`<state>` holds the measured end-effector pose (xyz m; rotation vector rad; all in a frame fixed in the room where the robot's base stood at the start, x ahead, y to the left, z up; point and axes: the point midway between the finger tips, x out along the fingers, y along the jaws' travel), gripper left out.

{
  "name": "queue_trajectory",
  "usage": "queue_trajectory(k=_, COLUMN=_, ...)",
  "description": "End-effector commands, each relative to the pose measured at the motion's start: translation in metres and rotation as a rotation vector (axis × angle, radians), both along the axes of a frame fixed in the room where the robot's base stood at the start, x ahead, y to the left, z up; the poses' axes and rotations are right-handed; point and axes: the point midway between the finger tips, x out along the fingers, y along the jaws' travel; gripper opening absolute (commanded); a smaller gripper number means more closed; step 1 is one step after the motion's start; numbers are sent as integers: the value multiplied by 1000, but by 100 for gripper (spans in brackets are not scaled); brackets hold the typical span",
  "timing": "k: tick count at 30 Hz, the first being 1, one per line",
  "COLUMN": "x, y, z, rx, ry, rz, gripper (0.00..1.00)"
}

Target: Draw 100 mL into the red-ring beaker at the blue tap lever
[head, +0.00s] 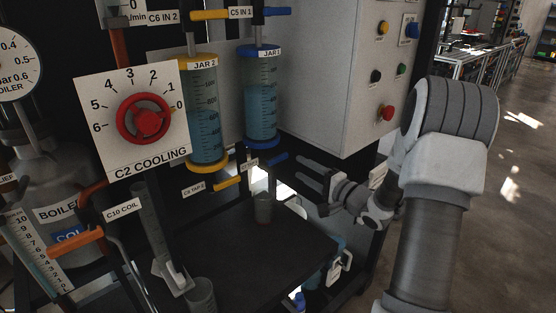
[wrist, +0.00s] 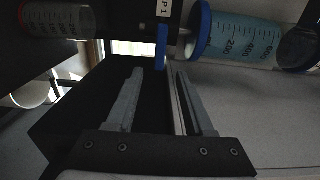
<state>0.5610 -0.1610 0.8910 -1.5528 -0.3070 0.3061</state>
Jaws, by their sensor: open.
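The blue tap lever (head: 278,157) sticks out below JAR 1 (head: 260,95), a blue-capped cylinder of blue liquid. In the wrist view the blue lever (wrist: 161,45) stands just beyond and between my fingertips. My gripper (head: 300,170) is open and empty, right of the lever; its two fingers also show in the wrist view (wrist: 160,76). The red-ring beaker (head: 263,209) stands upright on the dark bench (head: 235,250) below the taps. It lies at the upper left of the wrist view (wrist: 60,18). I cannot make out any liquid in it.
JAR 2 (head: 205,110) with its yellow tap lever (head: 227,183) is left of JAR 1. A white control box (head: 335,75) with buttons rises behind my gripper. The red C2 COOLING knob (head: 146,119) and another beaker (head: 200,296) are further left.

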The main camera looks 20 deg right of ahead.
Motion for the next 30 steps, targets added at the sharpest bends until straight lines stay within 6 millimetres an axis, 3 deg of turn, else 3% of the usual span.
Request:
queue_trajectory(k=15, x=67, y=29, z=-3, rx=3, ry=-1, rz=2, gripper=52)
queue_trajectory(k=30, x=80, y=33, z=0, rx=4, ry=1, rz=-2, gripper=52)
